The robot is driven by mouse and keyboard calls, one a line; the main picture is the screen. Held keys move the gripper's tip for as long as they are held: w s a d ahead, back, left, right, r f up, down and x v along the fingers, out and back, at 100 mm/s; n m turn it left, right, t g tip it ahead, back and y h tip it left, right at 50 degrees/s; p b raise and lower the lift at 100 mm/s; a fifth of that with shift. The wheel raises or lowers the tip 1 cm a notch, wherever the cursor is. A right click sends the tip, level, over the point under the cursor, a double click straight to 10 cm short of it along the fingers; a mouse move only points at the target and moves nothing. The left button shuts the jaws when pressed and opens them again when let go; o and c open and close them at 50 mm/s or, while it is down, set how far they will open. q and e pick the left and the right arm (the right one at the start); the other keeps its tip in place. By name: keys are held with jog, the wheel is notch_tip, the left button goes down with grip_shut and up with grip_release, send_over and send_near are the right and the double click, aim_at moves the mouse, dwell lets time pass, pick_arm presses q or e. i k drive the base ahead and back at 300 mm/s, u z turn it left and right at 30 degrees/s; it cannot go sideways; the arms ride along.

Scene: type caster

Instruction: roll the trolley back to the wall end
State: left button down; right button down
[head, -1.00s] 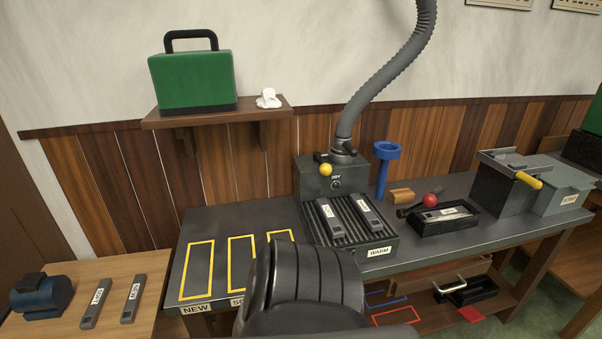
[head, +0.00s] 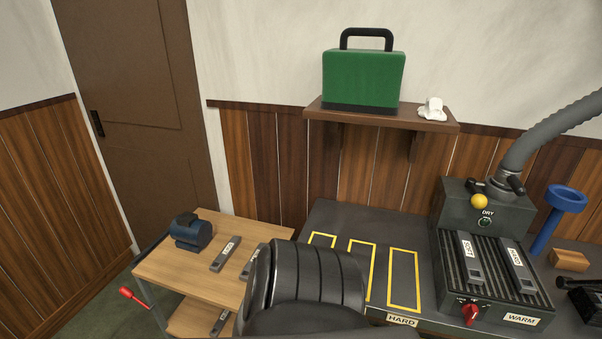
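The trolley (head: 180,268) is a two-shelf cart with pale wooden tops at the lower left, beside the dark workbench. A red-gripped handle (head: 133,296) sticks out at its left side. A dark blue rounded device (head: 191,235) and labelled grey bars (head: 225,254) lie on its top. Another grey bar (head: 221,322) lies on its lower shelf. A black ribbed part of my own body hides the trolley's right front. Neither of my grippers is in view.
The workbench (head: 328,222) bears yellow outlines and a ribbed warmer (head: 492,272). A panelled back wall (head: 237,160) and a brown door (head: 140,120) stand behind. Green floor (head: 90,312) shows left of the trolley. A shelf (head: 380,114) holds a green case (head: 363,80).

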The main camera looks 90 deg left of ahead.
aim_at(182, 262)
jog(key=u, duration=2.9)
jog(key=i, duration=0.4)
